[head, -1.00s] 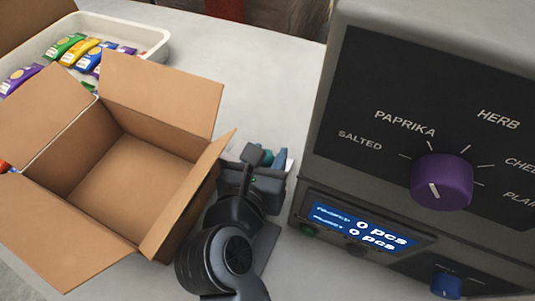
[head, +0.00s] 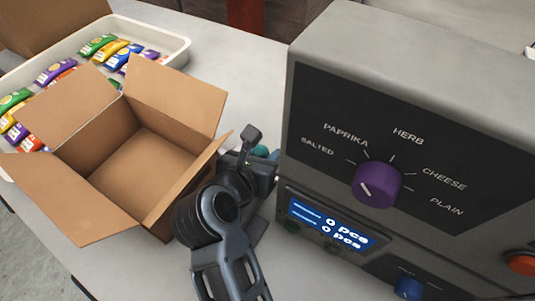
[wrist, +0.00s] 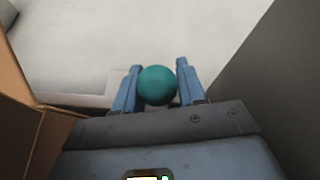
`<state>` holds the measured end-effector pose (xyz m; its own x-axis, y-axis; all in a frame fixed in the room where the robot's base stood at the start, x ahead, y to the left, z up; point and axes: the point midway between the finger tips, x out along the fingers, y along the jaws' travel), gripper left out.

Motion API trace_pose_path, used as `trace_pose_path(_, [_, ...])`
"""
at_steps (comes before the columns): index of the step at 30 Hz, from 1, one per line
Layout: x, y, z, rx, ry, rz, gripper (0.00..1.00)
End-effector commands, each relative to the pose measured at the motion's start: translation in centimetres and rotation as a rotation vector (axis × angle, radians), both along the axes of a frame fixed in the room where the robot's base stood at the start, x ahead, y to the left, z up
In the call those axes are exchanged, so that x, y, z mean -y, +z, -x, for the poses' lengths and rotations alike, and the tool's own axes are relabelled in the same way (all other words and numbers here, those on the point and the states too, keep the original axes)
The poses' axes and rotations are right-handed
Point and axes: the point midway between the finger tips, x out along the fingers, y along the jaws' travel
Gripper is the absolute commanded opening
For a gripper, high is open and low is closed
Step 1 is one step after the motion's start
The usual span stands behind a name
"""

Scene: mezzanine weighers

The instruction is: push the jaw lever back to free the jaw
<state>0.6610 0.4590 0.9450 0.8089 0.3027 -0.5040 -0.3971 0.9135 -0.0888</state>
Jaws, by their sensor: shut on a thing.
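A teal ball knob (wrist: 157,86), which I take to be the end of the jaw lever, sits between the two blue fingers of my gripper (wrist: 155,88) in the wrist view. My gripper is shut on it. In the head view a bit of teal (head: 260,151) shows past my gripper, in the gap between the open carton and the grey machine. My wrist and arm hide most of that spot. The lever's shaft and the jaw itself are hidden.
The grey machine (head: 345,50) with a purple dial (head: 376,184) and a blue display (head: 331,223) stands close on the right. An open cardboard carton (head: 150,165) is close on the left. Behind it is a white tray (head: 180,50) of colourful packets.

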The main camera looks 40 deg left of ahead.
Motion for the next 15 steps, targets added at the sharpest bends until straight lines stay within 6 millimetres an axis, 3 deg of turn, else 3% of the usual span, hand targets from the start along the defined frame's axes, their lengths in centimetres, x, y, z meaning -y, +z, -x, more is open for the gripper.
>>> trace_pose_path(2, [-0.03, -0.05, 0.08, -0.001, 0.001, 0.001, 0.0])
trace_pose_path(3, [-0.03, -0.05, 0.08, 0.0, 0.001, 0.0, 0.41])
trace_pose_path(9, [-0.01, -0.01, 0.05, 0.0, 0.001, 0.0, 0.6])
trace_pose_path(15, [0.0, 0.01, 0.03, 0.001, 0.001, -0.001, 0.6])
